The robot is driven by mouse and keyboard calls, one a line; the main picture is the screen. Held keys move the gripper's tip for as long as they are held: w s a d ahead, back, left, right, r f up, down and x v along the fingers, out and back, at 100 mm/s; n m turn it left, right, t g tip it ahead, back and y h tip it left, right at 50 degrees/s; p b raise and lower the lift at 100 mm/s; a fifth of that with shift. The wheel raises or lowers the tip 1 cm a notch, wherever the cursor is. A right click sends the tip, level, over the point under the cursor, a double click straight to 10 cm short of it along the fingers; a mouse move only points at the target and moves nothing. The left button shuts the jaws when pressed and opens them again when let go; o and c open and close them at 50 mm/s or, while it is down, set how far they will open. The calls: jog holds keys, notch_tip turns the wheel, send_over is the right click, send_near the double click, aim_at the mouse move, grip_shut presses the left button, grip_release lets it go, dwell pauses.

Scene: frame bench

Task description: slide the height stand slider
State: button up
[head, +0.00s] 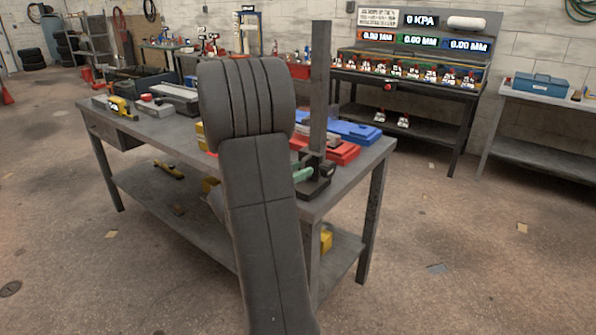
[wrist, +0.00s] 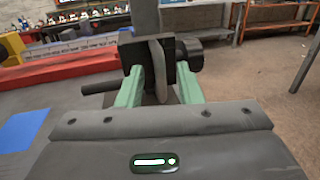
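The height stand has a tall grey upright column (head: 320,85) at the near right corner of the bench. Its dark slider (head: 316,163) sits low on the column, just above the base. In the wrist view the slider (wrist: 126,40) is a black block with a round dark knob (wrist: 190,54) on its right and a thin grey upright fin (wrist: 159,72) in front. My gripper (wrist: 160,76) has two green fingers, one on each side of the fin, with visible gaps to it. The fingertips are close to the block; contact cannot be told. In the head view my arm hides much of the gripper (head: 303,174).
A red block (head: 342,153) and a blue one (head: 355,131) lie behind the stand on the bench (head: 160,130). A dark rod (wrist: 100,87) sticks out left of the slider. A gauge bench (head: 460,88) stands behind; open floor lies right.

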jog(key=shift+w+d, duration=0.1)
grip_shut()
notch_tip(320, 180, up, 23)
jog(key=p, duration=1.3)
jog(key=shift+p, duration=0.35)
grip_release()
jog(key=b+v, duration=0.1)
jog(key=v, duration=1.3)
